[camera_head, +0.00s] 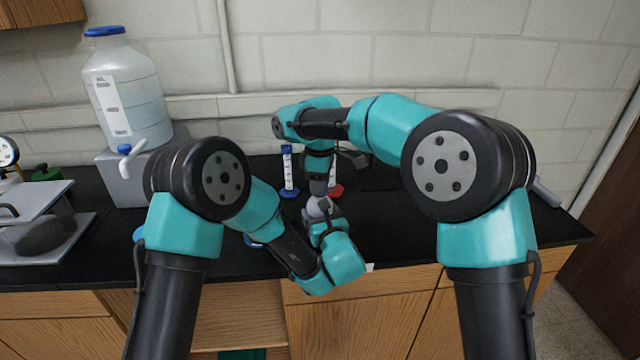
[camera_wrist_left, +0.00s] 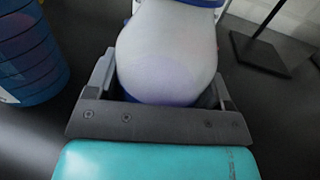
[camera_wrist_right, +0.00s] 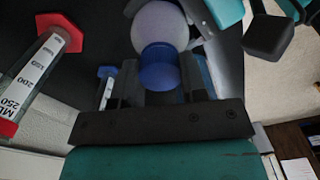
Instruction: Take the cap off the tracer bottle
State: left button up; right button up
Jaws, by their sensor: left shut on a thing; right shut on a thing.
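The tracer bottle (camera_head: 318,207) has a pale, rounded body and stands between my two grippers in the head view, mostly hidden by them. My left gripper (camera_head: 322,226) is shut around the bottle's body, which fills its jaws in the left wrist view (camera_wrist_left: 165,55). My right gripper (camera_head: 319,186) points down from above the bottle. In the right wrist view it is shut on the blue cap (camera_wrist_right: 158,70), with the pale body (camera_wrist_right: 160,24) right beyond it. The cap looks to be against the bottle; I cannot tell whether its thread is engaged.
A blue-based graduated cylinder (camera_head: 288,172) stands behind and left of the bottle. A red-ended cylinder (camera_wrist_right: 42,75) is close to my right gripper. A blue ribbed container (camera_wrist_left: 30,55) stands beside my left gripper. A large carboy (camera_head: 128,95) is at the back left.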

jog(key=n, duration=1.2)
jog(key=shift+n, duration=0.4)
jog(key=n, duration=0.4)
jog(key=shift+r, duration=1.15)
jog(key=shift+r, duration=2)
pick_arm(q)
jog(key=o, duration=1.7)
